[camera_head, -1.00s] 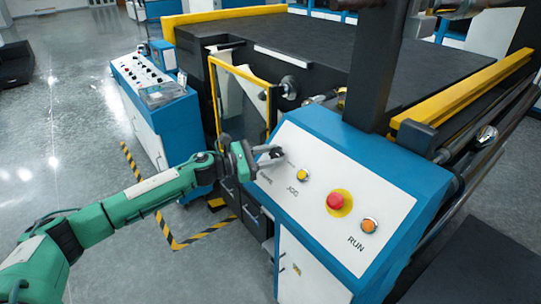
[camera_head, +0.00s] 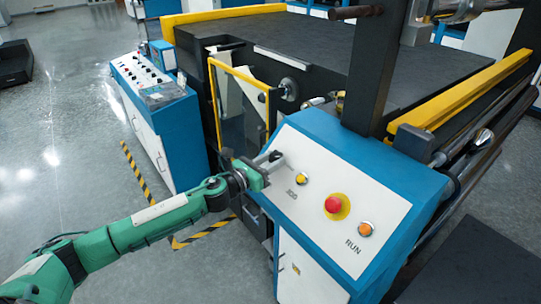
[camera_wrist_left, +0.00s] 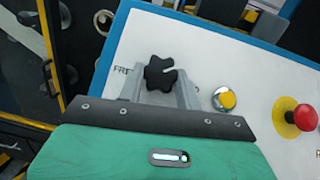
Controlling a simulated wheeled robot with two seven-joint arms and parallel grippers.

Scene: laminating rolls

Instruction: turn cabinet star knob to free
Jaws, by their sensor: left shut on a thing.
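The black star knob (camera_wrist_left: 159,75) sits on the white sloped face of the control cabinet (camera_head: 332,182). In the left wrist view it stands between the two grey fingers of my left gripper (camera_wrist_left: 160,88), which is shut on it. Part of a label beginning "FR" shows left of the knob. My right gripper is not in view.
Right of the knob are a yellow JOG button (camera_head: 302,179), a red emergency stop (camera_head: 334,204) and an orange RUN button (camera_head: 366,229). A yellow-framed guard (camera_head: 240,70) stands behind the gripper. A second blue console (camera_head: 150,110) is at the left.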

